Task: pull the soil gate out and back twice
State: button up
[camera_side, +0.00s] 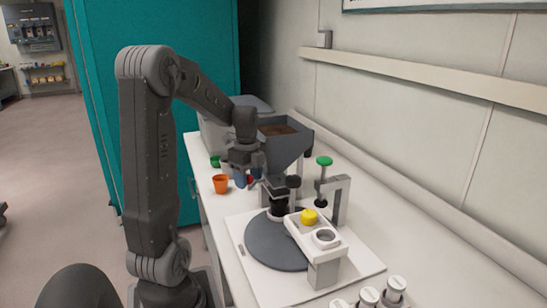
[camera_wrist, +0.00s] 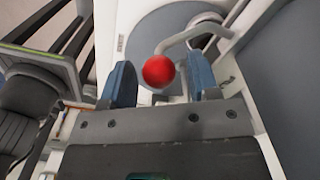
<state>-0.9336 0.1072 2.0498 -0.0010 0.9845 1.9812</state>
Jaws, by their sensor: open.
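The soil hopper (camera_side: 290,150) is a grey funnel with brown soil inside, standing at the back of the bench. The red knob of the soil gate (camera_wrist: 158,71) lies between my blue fingertips in the wrist view, with a gap on each side. In the side view only a bit of red (camera_side: 250,180) shows beside the fingers. My gripper (camera_side: 243,178) is open at the hopper's front left, and it also shows in the wrist view (camera_wrist: 162,82). The gate plate itself is largely hidden by the gripper and hopper.
An orange pot (camera_side: 221,184) and a green pot (camera_side: 215,161) stand left of the gripper. A dark round turntable (camera_side: 265,250) lies in front, with a black pot near its back edge. A white holder (camera_side: 328,254) with a yellow knob and a green-topped press (camera_side: 324,161) stand at right.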

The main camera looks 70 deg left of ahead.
jog(key=shift+r, duration=3.85)
jog(key=s+d+n+t, duration=0.2)
jog(key=d+n, duration=0.4)
jog(key=d, duration=0.9)
jog(key=s+d+n+t, duration=0.2)
jog(key=d+n, duration=0.4)
jog(key=d, duration=0.8)
jog(key=shift+d+r+t, duration=0.25)
jog(key=shift+d+t, duration=0.1)
jog(key=shift+t, duration=0.45)
